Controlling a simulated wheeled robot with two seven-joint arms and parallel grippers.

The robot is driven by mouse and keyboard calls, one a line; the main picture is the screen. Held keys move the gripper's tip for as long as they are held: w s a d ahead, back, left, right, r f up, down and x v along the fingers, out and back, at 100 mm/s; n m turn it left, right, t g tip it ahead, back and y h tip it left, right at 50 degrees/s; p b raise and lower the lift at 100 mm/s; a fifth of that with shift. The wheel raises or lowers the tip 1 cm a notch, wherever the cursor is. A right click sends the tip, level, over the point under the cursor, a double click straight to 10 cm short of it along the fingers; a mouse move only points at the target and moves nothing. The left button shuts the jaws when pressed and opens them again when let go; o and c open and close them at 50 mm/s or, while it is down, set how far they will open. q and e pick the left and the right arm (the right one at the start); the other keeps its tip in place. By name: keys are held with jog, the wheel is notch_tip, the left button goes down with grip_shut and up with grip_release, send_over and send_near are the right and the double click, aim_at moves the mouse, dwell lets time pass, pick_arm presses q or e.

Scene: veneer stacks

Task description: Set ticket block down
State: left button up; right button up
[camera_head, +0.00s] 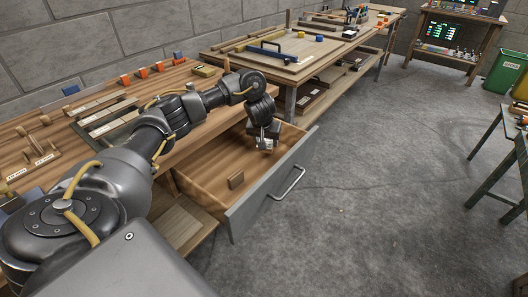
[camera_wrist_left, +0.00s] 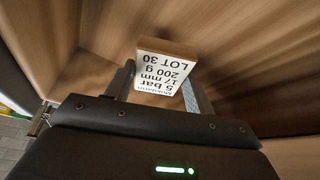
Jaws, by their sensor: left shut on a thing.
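The ticket block (camera_wrist_left: 168,48) is a small wooden block with a white printed label, reading "5 bar, 17 mm, 200 g, LOT 30" upside down in the left wrist view. My left gripper (camera_head: 264,147) is shut on it, with one finger on each side. In the head view the gripper hangs over the open drawer (camera_head: 268,202), near its far end. The block's label shows there only as a small pale patch. I cannot tell whether the block touches the drawer floor. My right gripper is not in view.
The drawer's grey front with a metal handle (camera_head: 287,184) sticks out from the workbench. Orange blocks (camera_head: 142,73) and trays line the bench top.

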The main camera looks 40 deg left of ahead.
aim_at(266, 157)
pick_arm(q)
jog(key=shift+f+b, duration=0.35)
jog(key=shift+f, duration=2)
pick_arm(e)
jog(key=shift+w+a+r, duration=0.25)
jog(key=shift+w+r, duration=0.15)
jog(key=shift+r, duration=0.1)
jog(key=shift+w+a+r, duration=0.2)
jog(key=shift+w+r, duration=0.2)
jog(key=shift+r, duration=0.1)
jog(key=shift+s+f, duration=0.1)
pick_arm(q)
jog(key=o, duration=0.7)
jog(key=shift+f, duration=0.1)
jog(key=o, duration=0.3)
jog(key=shift+o, duration=0.2)
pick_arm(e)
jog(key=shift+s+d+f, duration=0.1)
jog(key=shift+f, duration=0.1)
